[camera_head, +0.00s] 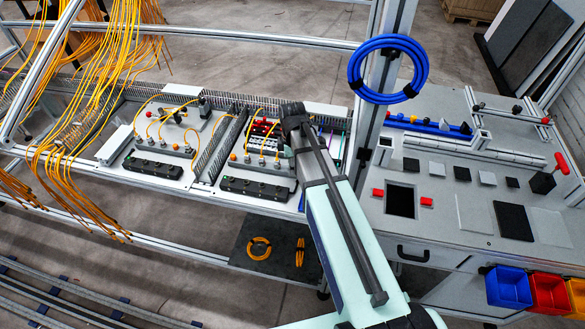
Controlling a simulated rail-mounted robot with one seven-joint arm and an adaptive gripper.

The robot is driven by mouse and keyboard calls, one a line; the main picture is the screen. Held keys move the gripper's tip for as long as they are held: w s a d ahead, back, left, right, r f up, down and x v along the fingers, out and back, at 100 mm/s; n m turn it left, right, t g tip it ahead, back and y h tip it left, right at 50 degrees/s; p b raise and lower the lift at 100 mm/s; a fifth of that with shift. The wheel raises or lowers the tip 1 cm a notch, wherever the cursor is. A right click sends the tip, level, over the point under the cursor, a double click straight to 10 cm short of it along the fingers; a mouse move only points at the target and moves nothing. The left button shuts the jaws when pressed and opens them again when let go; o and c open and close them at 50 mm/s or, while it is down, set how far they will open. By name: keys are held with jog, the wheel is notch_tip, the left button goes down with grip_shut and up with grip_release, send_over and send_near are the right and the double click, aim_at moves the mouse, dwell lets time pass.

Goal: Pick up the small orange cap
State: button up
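Small orange caps show as tiny round spots on the panels. One (232,157) sits at the left of the right-hand panel, and another small orange spot (188,150) is on the left-hand panel. They are too small to tell which one is the task's cap. My gripper (292,113) is at the far end of my pale green arm, over the right side of the right-hand panel, to the right of the first cap. Its fingers are hidden or too dark to make out, so I cannot tell whether it holds anything.
Yellow cables (100,90) hang at the left, and thin yellow leads loop over the panels. Black connector blocks (254,188) line the panel fronts. A metal post with a blue cable coil (421,69) stands right of my arm. A grey workbench (430,220) is further right.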

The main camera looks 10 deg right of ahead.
jog(key=c, duration=0.5)
jog(key=shift+r, duration=0.15)
notch_tip(320, 180, up, 20)
jog(key=b, duration=0.4)
jog(key=shift+b, duration=0.35)
